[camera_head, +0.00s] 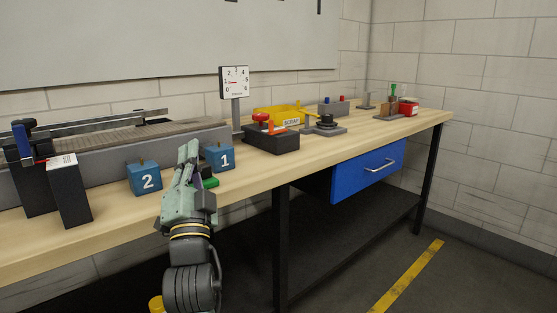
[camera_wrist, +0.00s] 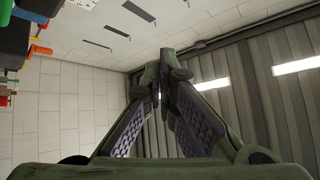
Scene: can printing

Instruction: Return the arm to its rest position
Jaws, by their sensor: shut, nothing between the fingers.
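My gripper (camera_head: 190,150) points upward in front of the workbench (camera_head: 318,165), in the middle left of the head view. Its fingers are shut with nothing between them. In the wrist view my gripper (camera_wrist: 160,75) shows its two fingertips together, against the wall and ceiling. In the head view the gripper overlaps the space between a blue block marked 2 (camera_head: 147,179) and a blue block marked 1 (camera_head: 221,158). I cannot tell how far it is from them. A green item (camera_head: 210,183) shows just right of the gripper, partly hidden.
A conveyor (camera_head: 150,140) and a dark box with a white top (camera_head: 72,200) stand left. A dial gauge (camera_head: 234,82), a red-button box (camera_head: 270,138) and a yellow scrap bin (camera_head: 280,112) stand behind right. A blue drawer (camera_head: 365,172) hangs below the bench. Floor at right is clear.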

